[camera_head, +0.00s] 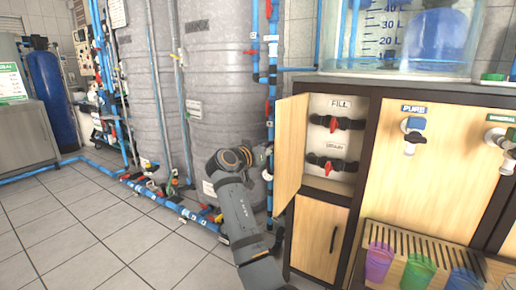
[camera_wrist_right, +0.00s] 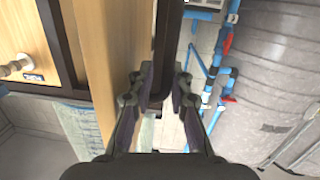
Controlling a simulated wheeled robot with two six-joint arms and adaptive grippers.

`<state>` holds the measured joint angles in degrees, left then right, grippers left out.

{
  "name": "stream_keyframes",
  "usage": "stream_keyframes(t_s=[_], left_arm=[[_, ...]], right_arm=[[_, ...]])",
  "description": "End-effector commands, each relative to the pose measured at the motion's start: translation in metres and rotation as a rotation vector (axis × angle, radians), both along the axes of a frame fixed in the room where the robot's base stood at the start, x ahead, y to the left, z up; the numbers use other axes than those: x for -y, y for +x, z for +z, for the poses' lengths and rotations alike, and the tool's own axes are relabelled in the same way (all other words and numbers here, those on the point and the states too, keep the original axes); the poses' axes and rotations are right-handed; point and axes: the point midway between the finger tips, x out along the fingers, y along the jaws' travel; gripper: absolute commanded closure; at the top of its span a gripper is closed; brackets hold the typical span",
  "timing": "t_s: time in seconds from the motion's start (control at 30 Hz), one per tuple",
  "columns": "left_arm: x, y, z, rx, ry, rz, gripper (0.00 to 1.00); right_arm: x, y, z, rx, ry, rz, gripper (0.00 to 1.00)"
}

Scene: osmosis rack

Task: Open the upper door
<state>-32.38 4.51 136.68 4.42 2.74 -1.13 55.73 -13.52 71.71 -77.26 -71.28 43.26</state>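The upper door (camera_head: 291,152) is a light wood panel on the cabinet's left part. It stands swung open toward the left, and the compartment behind it shows. My right arm reaches up to the door's outer side in the head view, where the panel hides the fingers. In the right wrist view, the fingers of my right gripper (camera_wrist_right: 163,88) sit close on both sides of the dark door handle (camera_wrist_right: 168,45) and appear shut on it. The door's wood face (camera_wrist_right: 112,55) is just left of them. My left gripper is in neither view.
Inside the compartment are two red-handled valves, the upper labelled FILL (camera_head: 338,122). The lower door (camera_head: 318,238) is closed. A drip tray (camera_head: 425,246) with coloured cups stands at the right. Blue pipes and grey tanks (camera_head: 220,75) stand left of the door, close to my arm.

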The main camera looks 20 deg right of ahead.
Motion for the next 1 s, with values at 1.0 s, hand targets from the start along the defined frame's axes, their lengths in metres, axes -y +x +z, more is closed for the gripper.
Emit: stream_keyframes(t_s=[1.0], left_arm=[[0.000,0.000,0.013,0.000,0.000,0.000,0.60]], right_arm=[[-0.083,0.027,0.008,0.014,-0.001,0.006,0.80]])
